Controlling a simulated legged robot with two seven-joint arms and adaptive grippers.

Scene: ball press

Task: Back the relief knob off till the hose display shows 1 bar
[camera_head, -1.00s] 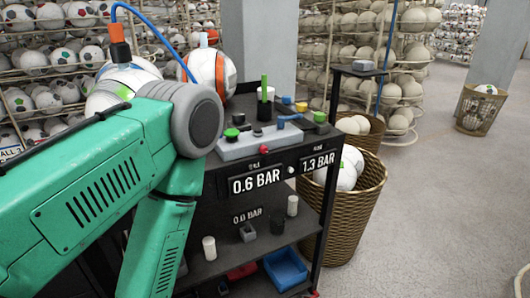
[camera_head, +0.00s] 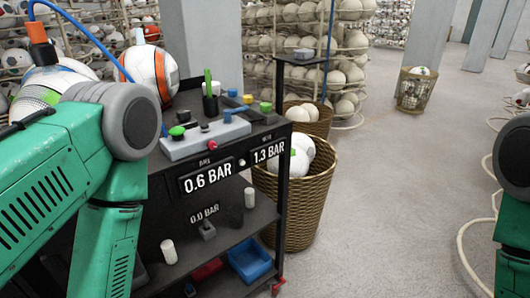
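A dark cart (camera_head: 284,200) carries a grey valve block (camera_head: 205,138) on its top. I cannot tell which is the relief knob. The left front display (camera_head: 207,178) reads 0.6 BAR and the right one (camera_head: 268,152) reads 1.3 BAR; their small labels are unreadable. My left arm covers the left side and my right arm shows at the right edge; both grippers are out of view.
A fainter display (camera_head: 204,214) reads 0.0 BAR. A wicker basket of balls (camera_head: 315,190) stands close against the cart's right. A blue bin (camera_head: 250,260) is on the lower shelf. Floor to the right is open.

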